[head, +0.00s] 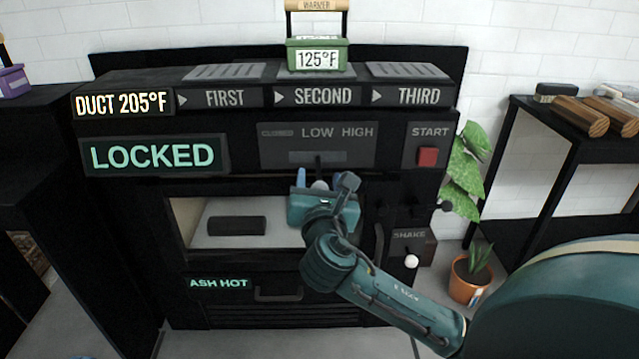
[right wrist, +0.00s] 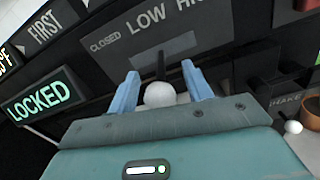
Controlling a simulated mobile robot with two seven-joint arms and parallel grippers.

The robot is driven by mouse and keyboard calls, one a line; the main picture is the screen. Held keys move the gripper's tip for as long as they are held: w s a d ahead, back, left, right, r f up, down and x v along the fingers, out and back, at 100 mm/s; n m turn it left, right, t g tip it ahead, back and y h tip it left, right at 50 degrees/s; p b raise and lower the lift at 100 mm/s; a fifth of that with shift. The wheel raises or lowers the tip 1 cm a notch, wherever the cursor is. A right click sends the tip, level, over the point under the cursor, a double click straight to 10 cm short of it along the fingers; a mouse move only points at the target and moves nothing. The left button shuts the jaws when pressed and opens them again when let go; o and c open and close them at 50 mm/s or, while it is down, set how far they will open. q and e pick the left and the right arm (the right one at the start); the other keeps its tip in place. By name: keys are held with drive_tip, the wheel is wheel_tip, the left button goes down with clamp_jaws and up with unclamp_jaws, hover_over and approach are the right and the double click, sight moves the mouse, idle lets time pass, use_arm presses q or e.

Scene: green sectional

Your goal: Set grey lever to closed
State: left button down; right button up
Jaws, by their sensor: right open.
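The grey lever has a pale ball knob (head: 319,185) on a dark stem that comes out of a slot in the panel (head: 362,150) marked CLOSED, LOW and HIGH. The stem stands near the slot's middle, below LOW. My right gripper (head: 322,178) is at the lever with its blue fingers open. In the right wrist view the knob (right wrist: 160,94) sits between the two fingertips (right wrist: 163,84), with a visible gap on each side. The gripper body hides the knob's lower part in the head view. My left gripper is not in view.
A LOCKED display (head: 153,154) is left of the lever panel and a red START button (head: 427,156) is right. A white SHAKE knob (head: 411,261) is lower right. A green 125°F warmer (head: 318,57) stands on top. A window (head: 245,215) and ASH HOT drawer (head: 277,293) lie below.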

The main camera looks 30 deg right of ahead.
drive_tip(key=c, duration=0.9)
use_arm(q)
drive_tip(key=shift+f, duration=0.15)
use_arm(e)
clamp_jaws()
